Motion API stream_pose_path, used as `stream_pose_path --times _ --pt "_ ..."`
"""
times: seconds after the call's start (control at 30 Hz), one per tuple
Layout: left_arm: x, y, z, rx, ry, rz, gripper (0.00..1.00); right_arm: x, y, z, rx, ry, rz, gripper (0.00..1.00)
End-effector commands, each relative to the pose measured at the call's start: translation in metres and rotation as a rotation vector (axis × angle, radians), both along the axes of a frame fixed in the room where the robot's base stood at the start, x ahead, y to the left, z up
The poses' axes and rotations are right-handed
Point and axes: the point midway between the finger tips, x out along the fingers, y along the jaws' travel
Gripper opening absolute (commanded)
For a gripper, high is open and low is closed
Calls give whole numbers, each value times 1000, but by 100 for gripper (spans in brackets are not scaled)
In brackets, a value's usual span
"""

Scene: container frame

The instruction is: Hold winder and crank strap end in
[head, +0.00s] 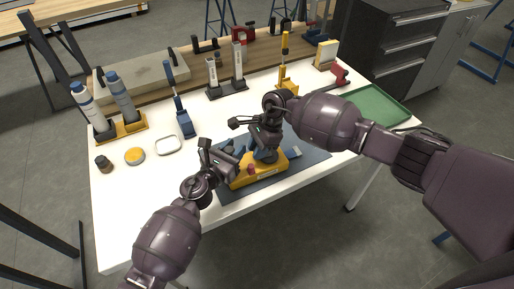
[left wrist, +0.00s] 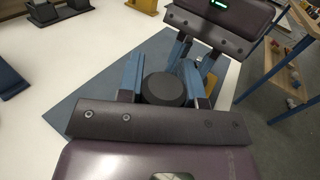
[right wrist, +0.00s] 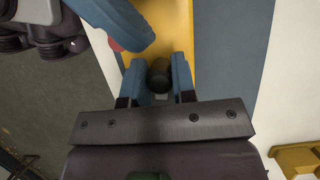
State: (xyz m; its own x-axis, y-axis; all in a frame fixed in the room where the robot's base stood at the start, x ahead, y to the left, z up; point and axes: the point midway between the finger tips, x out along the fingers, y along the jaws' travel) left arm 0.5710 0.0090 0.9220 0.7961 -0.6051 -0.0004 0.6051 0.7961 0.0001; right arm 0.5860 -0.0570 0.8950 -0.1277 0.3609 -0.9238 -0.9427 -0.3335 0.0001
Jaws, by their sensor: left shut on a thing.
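My right gripper (head: 262,152) is above the winder. In the right wrist view its fingers (right wrist: 160,80) stand on both sides of a dark cylindrical knob (right wrist: 159,75); whether they grip it is unclear. The strap end cannot be made out; my grippers hide much of the winder.
A green tray (head: 385,104) lies at the right. More stands line the back. White tabletop is free at front left.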

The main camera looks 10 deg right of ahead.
Motion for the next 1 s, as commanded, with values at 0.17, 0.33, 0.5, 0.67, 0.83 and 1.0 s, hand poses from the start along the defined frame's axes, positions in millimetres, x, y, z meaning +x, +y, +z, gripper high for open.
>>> stream_pose_path --times 0.17,0.33,0.5,0.67,0.83,1.0 --pt "0 0 0 0 0 1 0 0 0 0 0 -1 -1 1" --pt "0 0 0 0 0 1 0 2 0 1 0 -2 -26 1" --pt "0 0 0 0 0 1 0 4 0 1 -1 -3 -99 1" --pt "0 0 0 0 0 1 0 9 0 1 -2 -3 -216 1" --pt "0 0 0 1 1 1 0 15 -1 1 -1 -3 -372 1" --pt "0 0 0 1 1 1 0 21 -3 1 -2 -3 -535 1"
